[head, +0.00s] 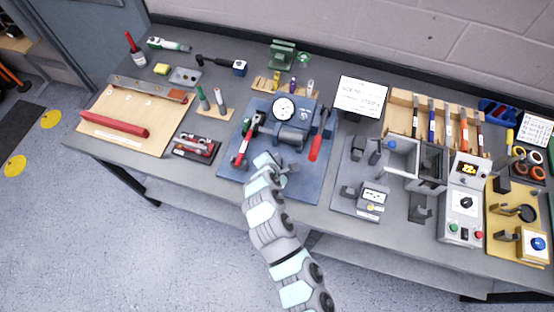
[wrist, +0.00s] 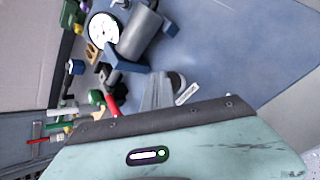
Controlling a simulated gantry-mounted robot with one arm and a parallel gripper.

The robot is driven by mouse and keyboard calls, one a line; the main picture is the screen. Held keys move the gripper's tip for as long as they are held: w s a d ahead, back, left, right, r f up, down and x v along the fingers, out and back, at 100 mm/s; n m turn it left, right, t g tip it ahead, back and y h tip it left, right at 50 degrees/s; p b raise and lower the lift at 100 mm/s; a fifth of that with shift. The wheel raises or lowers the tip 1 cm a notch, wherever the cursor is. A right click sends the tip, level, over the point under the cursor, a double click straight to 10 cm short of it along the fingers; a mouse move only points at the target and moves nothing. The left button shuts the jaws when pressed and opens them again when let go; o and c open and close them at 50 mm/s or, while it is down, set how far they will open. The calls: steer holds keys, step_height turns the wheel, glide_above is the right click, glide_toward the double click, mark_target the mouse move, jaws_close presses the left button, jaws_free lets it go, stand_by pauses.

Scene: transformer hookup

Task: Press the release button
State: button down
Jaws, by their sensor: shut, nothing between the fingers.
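My gripper (head: 284,170) is over the front middle of a blue base plate (head: 232,166), with its fingers shut and empty. In the wrist view the grey fingers (wrist: 157,92) point at the plate. Just right of them is a dark, rounded part (wrist: 177,82) beside a small white label (wrist: 187,94). I cannot read the label or tell whether this part is the release button, or whether the fingers touch it. A round white gauge (head: 284,109) and a grey cylinder (head: 291,134) stand behind my gripper, and the gauge also shows in the wrist view (wrist: 103,30).
A grey control box (head: 464,200) with green and red buttons is at the right. The plate's front right part is clear.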

steer(key=shift+r+p, duration=0.6)
steer(key=shift+r, duration=0.2)
step_height(320, 180, up, 5)
steer(key=p, duration=0.3)
stand_by(0.3)
stand_by(0.8)
